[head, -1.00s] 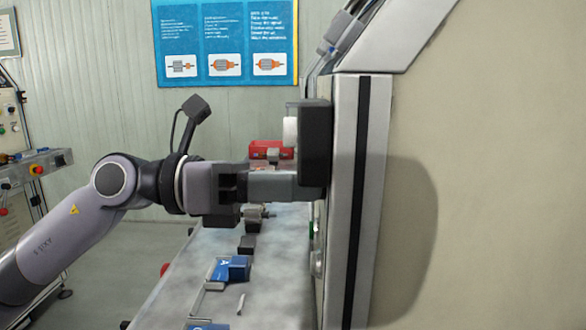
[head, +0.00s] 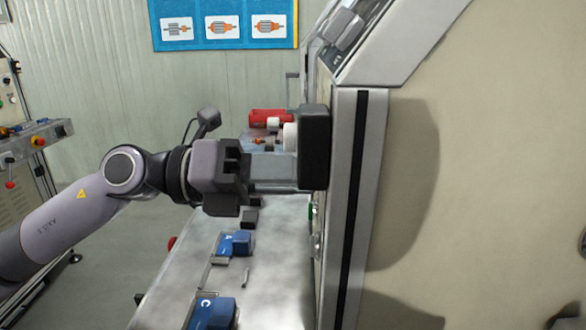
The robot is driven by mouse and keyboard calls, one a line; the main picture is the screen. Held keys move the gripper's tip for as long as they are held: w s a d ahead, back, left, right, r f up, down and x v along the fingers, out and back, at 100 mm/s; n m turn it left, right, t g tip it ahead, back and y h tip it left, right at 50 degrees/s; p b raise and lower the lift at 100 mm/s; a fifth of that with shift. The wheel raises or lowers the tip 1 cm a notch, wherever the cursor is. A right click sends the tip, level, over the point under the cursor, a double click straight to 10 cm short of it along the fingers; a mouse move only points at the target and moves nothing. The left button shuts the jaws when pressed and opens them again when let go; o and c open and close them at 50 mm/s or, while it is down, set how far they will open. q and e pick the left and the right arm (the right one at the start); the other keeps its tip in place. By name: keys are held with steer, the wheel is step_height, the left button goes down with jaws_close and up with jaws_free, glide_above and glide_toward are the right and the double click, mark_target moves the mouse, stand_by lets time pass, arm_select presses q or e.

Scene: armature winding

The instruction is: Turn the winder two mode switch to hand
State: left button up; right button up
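The beige winder cabinet (head: 480,170) fills the right side of the head view. Its front face is seen almost edge-on. A green control (head: 311,212) and a silvery round control (head: 317,243) show on that face, below a black block (head: 314,147). I cannot tell which control is the mode switch, and no label is readable. My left gripper (head: 290,172) reaches in from the left in front of the winder, level with the black block. Its fingertips merge with or pass behind the block, so contact and opening are unclear. My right gripper is not in view.
A grey bench (head: 265,285) runs along the winder front, with blue holders (head: 213,312) and a red box (head: 270,117) on it. A control stand (head: 35,140) with a red knob stands far left. A blue poster (head: 225,22) hangs on the wall.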

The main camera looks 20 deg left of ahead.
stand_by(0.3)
arm_select(q)
steer(key=o, duration=0.7)
steer(key=b+v, duration=0.3)
steer(key=v, duration=0.4)
steer(key=shift+b, duration=0.3)
steer(key=shift+a, duration=0.15)
